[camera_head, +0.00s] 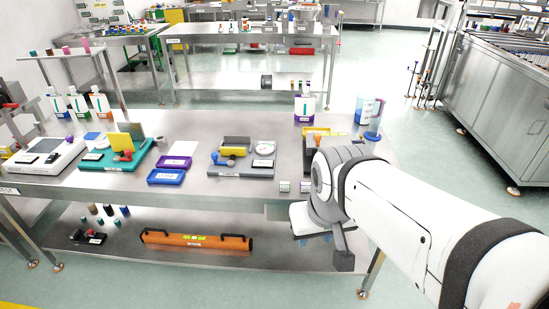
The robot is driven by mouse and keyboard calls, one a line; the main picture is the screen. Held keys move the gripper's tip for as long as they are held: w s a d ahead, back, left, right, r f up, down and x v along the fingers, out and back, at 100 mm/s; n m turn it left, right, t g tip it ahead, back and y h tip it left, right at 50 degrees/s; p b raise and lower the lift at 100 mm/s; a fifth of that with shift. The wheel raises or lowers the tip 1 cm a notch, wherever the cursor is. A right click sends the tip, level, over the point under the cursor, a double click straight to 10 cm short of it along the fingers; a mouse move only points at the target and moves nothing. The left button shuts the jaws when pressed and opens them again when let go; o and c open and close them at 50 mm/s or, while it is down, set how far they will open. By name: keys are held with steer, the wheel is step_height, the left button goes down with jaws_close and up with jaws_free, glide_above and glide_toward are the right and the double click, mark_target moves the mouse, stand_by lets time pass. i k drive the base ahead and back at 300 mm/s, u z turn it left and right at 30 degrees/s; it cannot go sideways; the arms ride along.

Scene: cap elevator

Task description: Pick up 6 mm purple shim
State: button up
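I cannot make out a shim marked 6 mm; the labels are too small to read. Purple things on the steel workbench (225,132) are a shallow purple-edged tray (175,162) with a pale inside, a purple knob (70,140) on a white device at the left, and a purple-based bottle (304,108) at the back right. My arm reaches in from the lower right. A dark part at the end of my gripper (342,254) hangs at the bench's front right edge, apart from these things. Its fingers are not clearly seen, and nothing is visibly held.
A blue tray (166,177) lies in front of the purple-edged one. A green fixture (112,157) and a grey fixture (243,163) flank them. Clear blue-tinted containers (374,120) stand at the back right. An orange long case (195,240) lies on the lower shelf.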

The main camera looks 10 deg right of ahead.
mark_target(304, 187)
steer(key=i, duration=1)
steer(key=u, duration=0.05)
